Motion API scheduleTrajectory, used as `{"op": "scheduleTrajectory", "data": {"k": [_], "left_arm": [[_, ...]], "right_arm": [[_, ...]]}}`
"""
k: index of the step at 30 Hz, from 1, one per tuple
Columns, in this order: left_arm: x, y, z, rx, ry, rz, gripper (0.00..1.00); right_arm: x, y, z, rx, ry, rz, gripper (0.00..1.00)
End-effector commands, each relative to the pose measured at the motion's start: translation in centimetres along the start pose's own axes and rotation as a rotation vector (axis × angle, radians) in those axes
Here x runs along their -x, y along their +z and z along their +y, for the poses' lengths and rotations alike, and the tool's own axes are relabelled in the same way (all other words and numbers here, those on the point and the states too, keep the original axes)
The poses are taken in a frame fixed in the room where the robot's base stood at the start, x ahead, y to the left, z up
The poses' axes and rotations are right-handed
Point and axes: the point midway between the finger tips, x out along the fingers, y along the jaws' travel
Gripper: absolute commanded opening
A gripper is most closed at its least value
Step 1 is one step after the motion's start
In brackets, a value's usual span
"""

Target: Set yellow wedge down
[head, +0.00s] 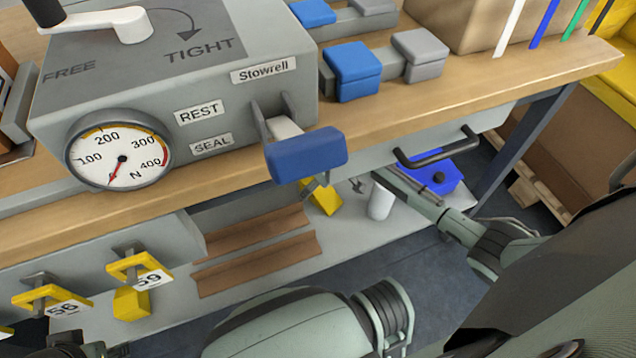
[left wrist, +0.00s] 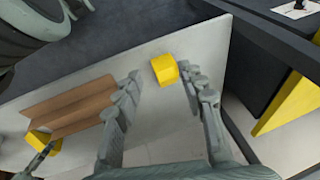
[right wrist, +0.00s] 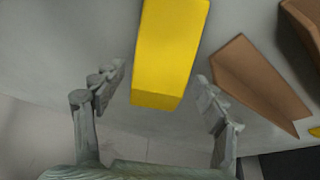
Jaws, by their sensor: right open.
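A yellow wedge (head: 322,197) rests on the pale lower shelf under the bench, right of two brown slats. In the right wrist view the wedge (right wrist: 170,45) lies just beyond and between the fingers of my right gripper (right wrist: 160,80), which is open and apart from it on both sides. A second yellow block (head: 132,303) sits on the shelf left of the slats. In the left wrist view this block (left wrist: 165,69) shows beyond the spread, empty fingers of my left gripper (left wrist: 160,80). In the head view the blue handle partly hides my right gripper.
The brown slats (head: 255,262) lie on the shelf (head: 225,310) between the yellow pieces. The wooden bench top (head: 480,85) and a drawer handle (head: 440,150) overhang it. A grey gauge box (head: 190,110) with a blue handle (head: 305,155) stands on the bench.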

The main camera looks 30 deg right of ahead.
Motion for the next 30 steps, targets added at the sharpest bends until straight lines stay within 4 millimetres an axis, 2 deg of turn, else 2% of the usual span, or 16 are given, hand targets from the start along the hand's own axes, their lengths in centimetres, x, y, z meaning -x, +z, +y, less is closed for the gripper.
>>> {"op": "scheduleTrajectory", "data": {"k": [1, 4, 9, 13, 18, 26, 28, 30], "left_arm": [[0.2, -0.1, 0.0, 0.000, 0.001, 0.002, 0.40], [-1.6, -0.2, 0.2, -0.001, 0.009, -0.009, 0.40], [-3.4, -0.2, 0.7, -0.002, 0.021, -0.016, 0.40], [-4.4, -0.1, 0.9, -0.002, 0.026, -0.019, 0.40], [-4.9, 0.0, 1.0, -0.002, 0.029, -0.020, 0.40], [-4.9, 0.0, 1.0, -0.002, 0.029, -0.020, 0.40], [-4.9, 0.0, 1.0, -0.002, 0.029, -0.020, 0.40], [-5.0, 0.0, 1.0, -0.002, 0.030, -0.021, 0.40]], "right_arm": [[0.7, -0.1, 0.1, 0.001, 0.001, 0.001, 0.72], [2.3, -0.1, 0.1, 0.002, 0.001, 0.002, 0.72], [5.2, -0.1, 0.1, 0.003, 0.001, 0.001, 0.72], [6.8, -0.1, 0.1, 0.000, 0.001, 0.001, 0.72], [7.5, 0.0, 0.0, 0.000, 0.000, 0.000, 0.72], [7.5, 0.1, -0.1, -0.001, 0.000, -0.001, 0.72], [7.6, 0.9, -0.8, -0.003, 0.000, -0.006, 0.72], [7.9, 2.8, -2.2, -0.011, 0.004, -0.017, 0.72]]}}
